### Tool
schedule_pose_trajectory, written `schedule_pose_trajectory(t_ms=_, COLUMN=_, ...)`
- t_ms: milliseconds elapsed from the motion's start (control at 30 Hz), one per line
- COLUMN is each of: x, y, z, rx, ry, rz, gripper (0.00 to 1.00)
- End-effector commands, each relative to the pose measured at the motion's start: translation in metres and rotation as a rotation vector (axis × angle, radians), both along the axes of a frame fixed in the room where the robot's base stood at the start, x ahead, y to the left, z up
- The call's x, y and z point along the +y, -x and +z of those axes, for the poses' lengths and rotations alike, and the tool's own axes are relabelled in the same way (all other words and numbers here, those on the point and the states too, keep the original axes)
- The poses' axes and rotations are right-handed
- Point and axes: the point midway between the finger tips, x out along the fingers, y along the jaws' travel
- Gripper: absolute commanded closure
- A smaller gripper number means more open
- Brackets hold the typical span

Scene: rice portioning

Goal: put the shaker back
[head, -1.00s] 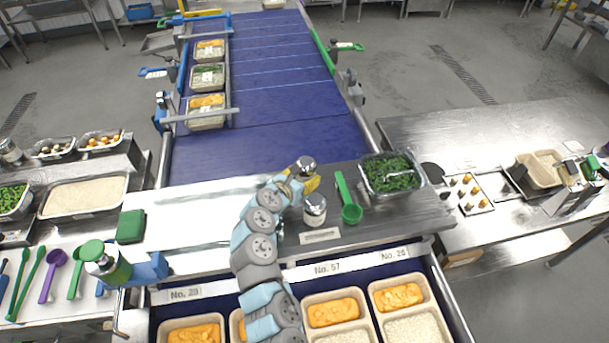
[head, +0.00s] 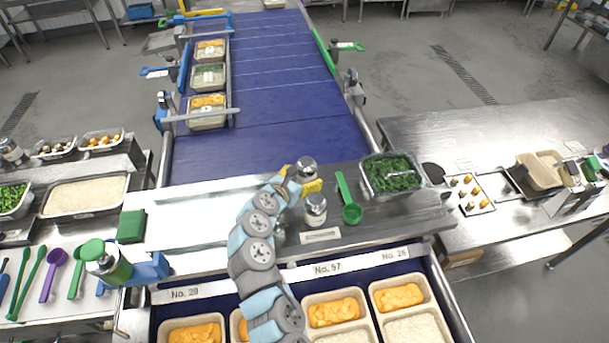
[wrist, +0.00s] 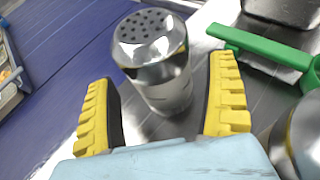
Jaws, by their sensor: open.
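A shaker (head: 306,166) with a shiny perforated metal lid stands upright on the steel counter near the edge of the blue belt. In the wrist view the shaker (wrist: 155,65) is between the two yellow fingers, with a visible gap on each side. My gripper (wrist: 163,105) is open around it; in the head view the gripper (head: 297,180) is at the shaker's near side. A second metal-lidded shaker (head: 315,207) stands just nearer on the counter, partly visible at the wrist view's right edge (wrist: 302,140).
A green scoop (head: 351,213) lies right of the shakers, beside a tray of chopped greens (head: 365,185). A small label plate (head: 320,236) lies in front. Bowls of orange food and rice (head: 332,312) fill the front bay. The belt (head: 270,140) behind is clear nearby.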

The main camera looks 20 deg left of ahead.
Motion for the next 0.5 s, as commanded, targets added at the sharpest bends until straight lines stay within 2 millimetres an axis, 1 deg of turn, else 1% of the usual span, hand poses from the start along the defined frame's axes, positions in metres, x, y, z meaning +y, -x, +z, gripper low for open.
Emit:
schedule_pose_trajectory(t_ms=300, x=0.004, y=0.025, z=0.01, rx=-0.001, ry=0.0, rz=0.002, gripper=0.13)
schedule_pose_trajectory(t_ms=500, x=0.005, y=0.035, z=0.014, rx=0.0, ry=0.001, rz=0.002, gripper=0.13)
